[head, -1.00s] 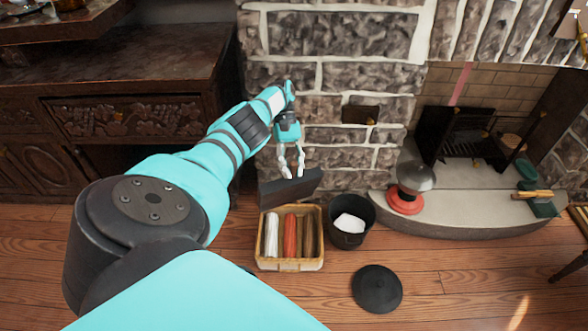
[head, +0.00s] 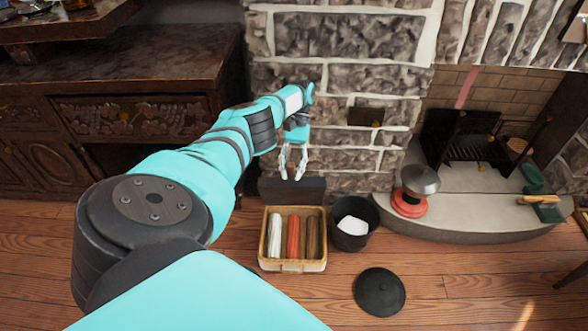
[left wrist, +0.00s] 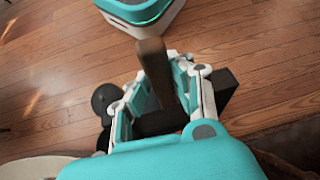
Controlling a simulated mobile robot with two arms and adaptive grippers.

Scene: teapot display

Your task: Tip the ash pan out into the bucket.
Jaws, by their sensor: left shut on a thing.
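My left gripper (head: 293,172) is shut on the ash pan (head: 292,189), a dark, long box shape. In the head view the pan hangs almost level in front of the stone wall, just behind the basket and left of the bucket. The black bucket (head: 354,238) stands on the floor with something white inside. In the left wrist view my gripper (left wrist: 158,98) closes around a brown bar (left wrist: 152,65), which looks like the pan's handle. The pan's inside and contents cannot be made out. My right gripper is in neither view.
A basket (head: 293,266) with several coloured rolls stands left of the bucket. A round black lid (head: 380,292) lies on the floor in front. The raised hearth (head: 470,218), with a red-based metal object (head: 413,193), is to the right. Wooden floor is clear around the lid.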

